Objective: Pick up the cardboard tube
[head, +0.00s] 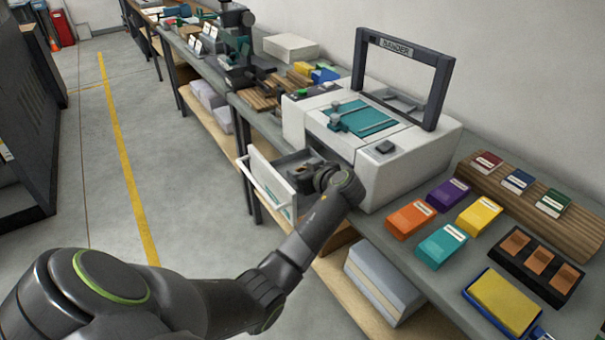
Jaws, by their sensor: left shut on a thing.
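My left gripper (316,177) is at the open drawer (270,181) of the white bander machine (388,157), its fingers pointing into the drawer. It is shut on a small brown thing, which I take to be the cardboard tube (302,169). Only a little of the tube shows at the fingertips, and my wrist and the drawer's walls hide the rest. I cannot tell whether the tube is clear of the drawer floor. My right gripper is not in view.
The drawer's white front and handle (266,185) stick out past the bench edge. Orange (410,219), purple, teal and yellow blocks lie right of the machine, with a dark tray (538,265) of brown pieces. The floor left of the bench is free.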

